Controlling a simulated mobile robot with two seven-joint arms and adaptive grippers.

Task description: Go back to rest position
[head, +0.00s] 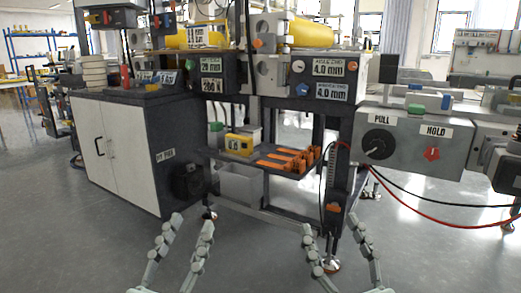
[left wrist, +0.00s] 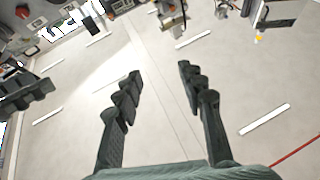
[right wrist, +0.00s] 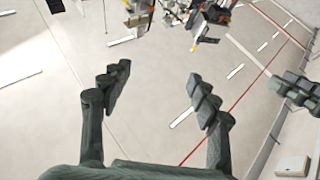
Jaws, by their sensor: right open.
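My left gripper (head: 192,222) is at the bottom left of the head view, fingers pointing up and spread apart with nothing between them. In the left wrist view its two dark fingers (left wrist: 158,80) are wide apart over bare floor. My right gripper (head: 332,232) is at the bottom right of the head view, also spread and empty. In the right wrist view its fingers (right wrist: 158,80) are apart with only floor between them. Both grippers appear in front of the machine, touching nothing.
A laminating machine stands ahead, with a dark shelf (head: 232,158) holding orange parts (head: 288,160) and a yellow box (head: 239,144). A white-doored cabinet (head: 110,150) is at left, a PULL/HOLD control box (head: 412,140) at right. Cables (head: 430,210) hang right. The near floor (head: 90,240) is clear.

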